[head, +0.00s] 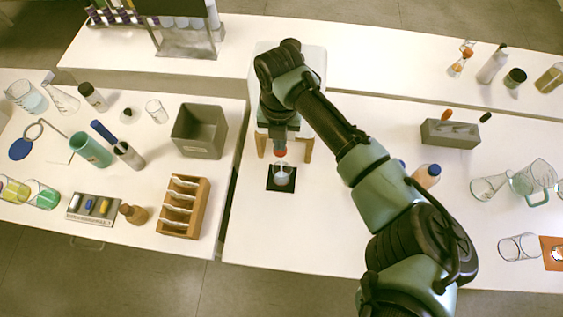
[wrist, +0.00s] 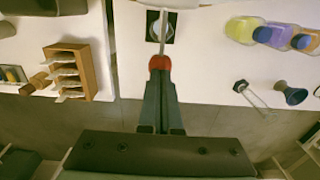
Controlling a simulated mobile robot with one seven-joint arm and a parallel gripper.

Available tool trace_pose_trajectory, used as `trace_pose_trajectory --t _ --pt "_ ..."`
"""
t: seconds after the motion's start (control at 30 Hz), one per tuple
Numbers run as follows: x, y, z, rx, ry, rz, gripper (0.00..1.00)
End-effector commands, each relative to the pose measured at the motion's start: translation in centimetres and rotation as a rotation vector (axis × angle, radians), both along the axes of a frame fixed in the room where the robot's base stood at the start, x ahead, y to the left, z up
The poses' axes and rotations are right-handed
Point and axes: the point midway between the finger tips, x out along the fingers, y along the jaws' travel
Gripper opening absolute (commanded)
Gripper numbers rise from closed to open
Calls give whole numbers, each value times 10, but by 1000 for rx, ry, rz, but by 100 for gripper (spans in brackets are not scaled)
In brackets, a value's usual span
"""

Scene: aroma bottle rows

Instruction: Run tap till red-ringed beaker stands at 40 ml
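A small clear beaker (head: 282,178) stands on a black mat (head: 273,187) under the tap; in the wrist view the beaker (wrist: 157,31) is partly hidden behind a grey rod. Its ring and its level are too small to read. A pale tank (head: 313,66) on wooden legs stands behind it, largely hidden by my arm. A red knob (wrist: 159,63) sits at the near end of the grey rod (wrist: 165,22). My gripper (wrist: 159,76) is right at the knob, its fingers close together with a narrow slit between them. I cannot tell whether they hold the knob or only touch it.
A grey bin (head: 200,131) and a wooden rack (head: 183,207) stand left, across a gap between tables. A bottle with an orange body (head: 426,176) stands close to my arm. Glassware and a grey block (head: 450,133) stand right. Table in front of the mat is clear.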

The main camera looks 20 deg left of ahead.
Motion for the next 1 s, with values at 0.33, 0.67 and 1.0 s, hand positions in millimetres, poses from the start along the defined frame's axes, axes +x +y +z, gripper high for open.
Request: trace_pose_trajectory --t 0.33,0.67,1.0 --pt "0 0 -8 0 -1 0 0" --pt "0 0 -15 -1 -1 0 0" --pt "0 0 -22 -1 -1 -1 0"
